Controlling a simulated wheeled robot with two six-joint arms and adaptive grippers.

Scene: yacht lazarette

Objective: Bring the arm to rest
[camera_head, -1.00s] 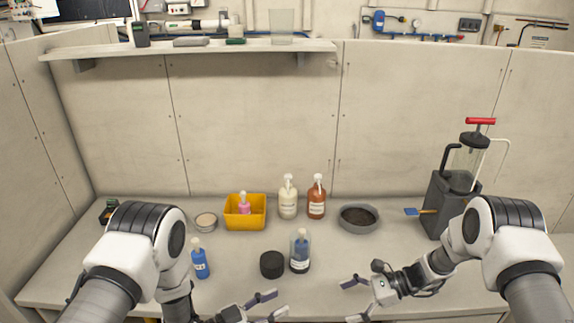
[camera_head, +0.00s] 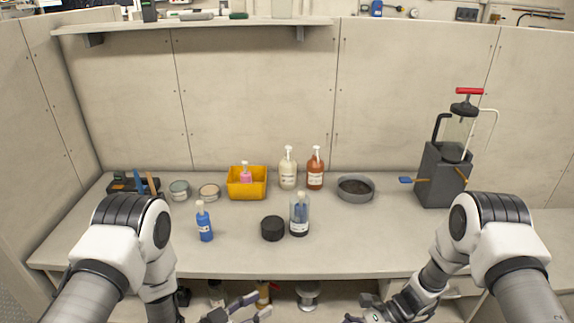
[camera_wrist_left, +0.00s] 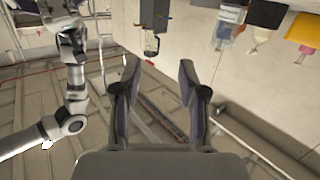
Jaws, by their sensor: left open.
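My left gripper (camera_head: 252,308) is open and empty at the bottom of the head view, below the bench's front edge in the picture. Its two spread fingers (camera_wrist_left: 160,72) also show in the left wrist view with nothing between them. My right arm (camera_head: 425,288) reaches down at the lower right; its gripper is mostly cut off by the bottom edge, so its jaws cannot be judged. The right arm also shows at the left of the left wrist view (camera_wrist_left: 72,90).
The bench (camera_head: 350,255) carries a blue bottle (camera_head: 205,224), a black round piece (camera_head: 272,229), a clear bottle (camera_head: 300,216), a yellow bin (camera_head: 247,190), two pump bottles, a grey bowl (camera_head: 356,195) and a red-handled device (camera_head: 445,172). Under-bench shelves hold several items.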

